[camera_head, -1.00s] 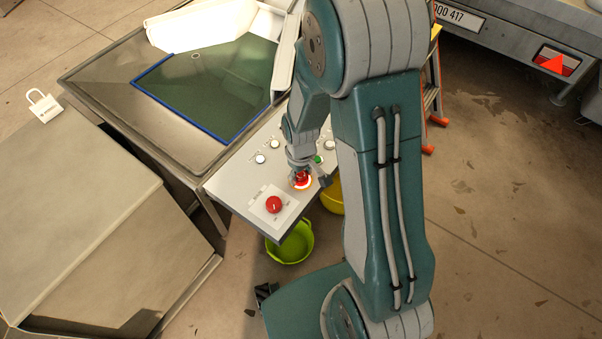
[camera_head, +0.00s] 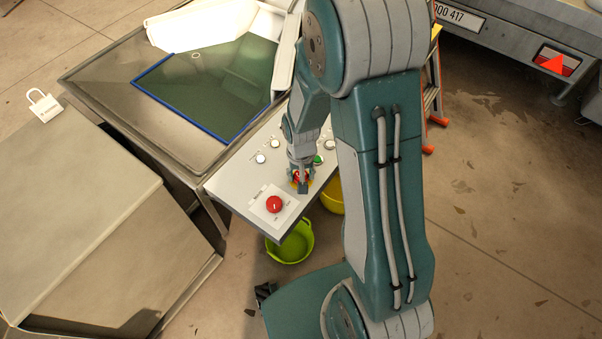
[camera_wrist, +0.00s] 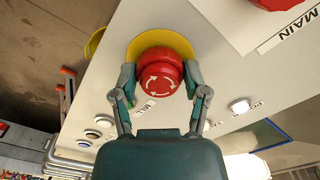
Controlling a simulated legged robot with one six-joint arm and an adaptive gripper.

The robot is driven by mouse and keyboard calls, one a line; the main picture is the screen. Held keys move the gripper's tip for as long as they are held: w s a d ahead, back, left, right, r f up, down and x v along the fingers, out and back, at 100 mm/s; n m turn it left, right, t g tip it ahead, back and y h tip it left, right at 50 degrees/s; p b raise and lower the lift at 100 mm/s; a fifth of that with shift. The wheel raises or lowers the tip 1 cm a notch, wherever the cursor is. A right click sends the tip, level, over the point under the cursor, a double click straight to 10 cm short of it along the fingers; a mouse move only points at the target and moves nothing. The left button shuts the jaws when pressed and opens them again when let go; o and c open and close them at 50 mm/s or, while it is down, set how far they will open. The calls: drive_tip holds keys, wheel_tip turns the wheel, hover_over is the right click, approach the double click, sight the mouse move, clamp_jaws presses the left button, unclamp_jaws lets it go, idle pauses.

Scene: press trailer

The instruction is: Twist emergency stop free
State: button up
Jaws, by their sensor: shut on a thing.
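The emergency stop is a red mushroom button with white turning arrows on a yellow disc. In the wrist view the red button (camera_wrist: 160,74) sits between my two fingers, with the yellow disc (camera_wrist: 165,38) behind it. My gripper (camera_wrist: 158,80) is shut on the button, one finger on each side. In the head view my gripper (camera_head: 300,180) is over the button near the panel's right edge, and the button is mostly hidden.
A red rotary main switch (camera_head: 274,204) on a white plate is close beside my gripper. The grey control panel (camera_head: 235,190) carries several other buttons, including a green one (camera_head: 318,160). A green bucket (camera_head: 290,243) stands below.

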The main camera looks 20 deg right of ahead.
drive_tip(key=shift+w, duration=0.2)
idle(0.4)
drive_tip(key=o, duration=1.1)
drive_tip(key=shift+o, duration=0.2)
drive_tip(key=shift+s, duration=0.1)
wheel_tip(320, 180, up, 12)
drive_tip(key=shift+f, duration=0.1)
